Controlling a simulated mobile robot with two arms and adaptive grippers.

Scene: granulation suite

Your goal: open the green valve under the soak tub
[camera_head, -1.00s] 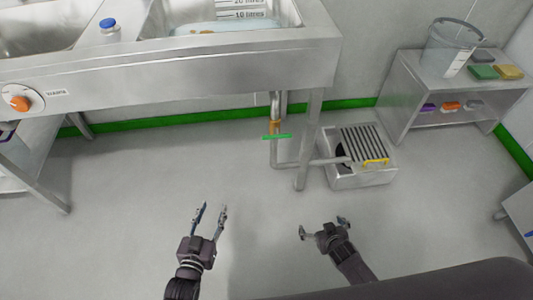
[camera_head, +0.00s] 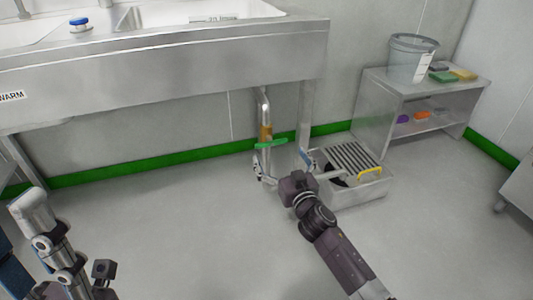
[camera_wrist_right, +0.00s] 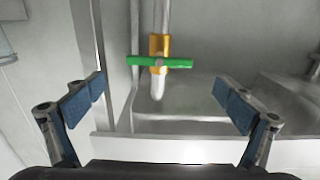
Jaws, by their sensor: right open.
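In the right wrist view the handle (camera_wrist_right: 145,62) is level, a little above the middle of the picture. My right gripper (camera_head: 280,160) is open and empty, just in front of and slightly below the handle. In the right wrist view its fingers (camera_wrist_right: 160,89) stand wide apart on either side of the pipe, and neither visibly touches the handle. Of my left arm only links show at the lower left.
A floor drain box (camera_head: 372,190) with a dark slatted grate and yellow handle stands right of the pipe. A tub leg (camera_head: 305,115) is close on the right. A steel shelf (camera_head: 378,90) holds a clear bucket (camera_head: 410,60). The front floor is clear.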

